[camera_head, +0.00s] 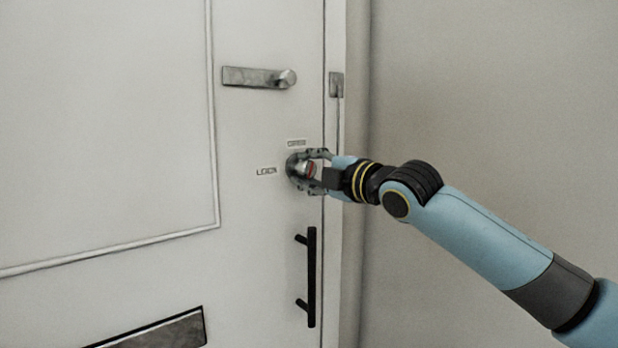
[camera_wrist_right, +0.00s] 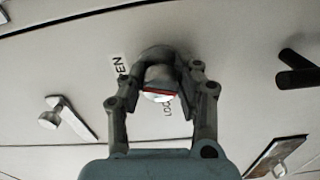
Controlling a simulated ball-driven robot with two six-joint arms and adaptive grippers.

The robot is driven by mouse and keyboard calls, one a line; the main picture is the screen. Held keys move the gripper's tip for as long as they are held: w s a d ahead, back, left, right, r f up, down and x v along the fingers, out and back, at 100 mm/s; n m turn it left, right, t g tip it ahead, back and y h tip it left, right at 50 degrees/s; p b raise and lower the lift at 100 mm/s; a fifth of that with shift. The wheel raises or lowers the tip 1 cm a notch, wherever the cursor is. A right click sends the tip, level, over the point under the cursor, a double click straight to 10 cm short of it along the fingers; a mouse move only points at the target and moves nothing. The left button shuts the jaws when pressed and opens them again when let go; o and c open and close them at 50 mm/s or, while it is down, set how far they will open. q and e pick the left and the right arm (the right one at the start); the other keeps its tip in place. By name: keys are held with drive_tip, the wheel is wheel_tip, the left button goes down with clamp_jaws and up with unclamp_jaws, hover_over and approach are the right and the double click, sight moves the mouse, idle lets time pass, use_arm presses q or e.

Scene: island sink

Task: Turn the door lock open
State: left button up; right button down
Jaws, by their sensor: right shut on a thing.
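The door lock (camera_head: 295,165) is a round metal knob with a red mark, on the white door (camera_head: 110,120) near its right edge. An OPEN label (camera_head: 296,142) sits above it and a LOCK label (camera_head: 266,171) to its left. My right gripper (camera_head: 318,172) reaches in from the right and is shut on the lock knob. In the right wrist view the knob (camera_wrist_right: 158,80) sits between the two fingers of the gripper (camera_wrist_right: 160,98), its red line showing. The fingers partly cover the LOCK label there. My left gripper is not in view.
A metal mail slot (camera_head: 160,332) is low on the door. Bare wall (camera_head: 490,90) lies to the right.

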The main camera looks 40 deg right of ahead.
sight(312, 170)
drive_tip(key=shift+n+b, duration=0.65)
drive_tip(key=shift+n, duration=1.35)
drive_tip(key=c, duration=0.9)
unclamp_jaws()
drive_tip(key=shift+n, duration=0.3)
drive_tip(key=s, duration=0.6)
drive_tip(key=shift+s+d, duration=0.1)
drive_tip(key=shift+d, duration=0.2)
drive_tip(key=shift+s, duration=0.65)
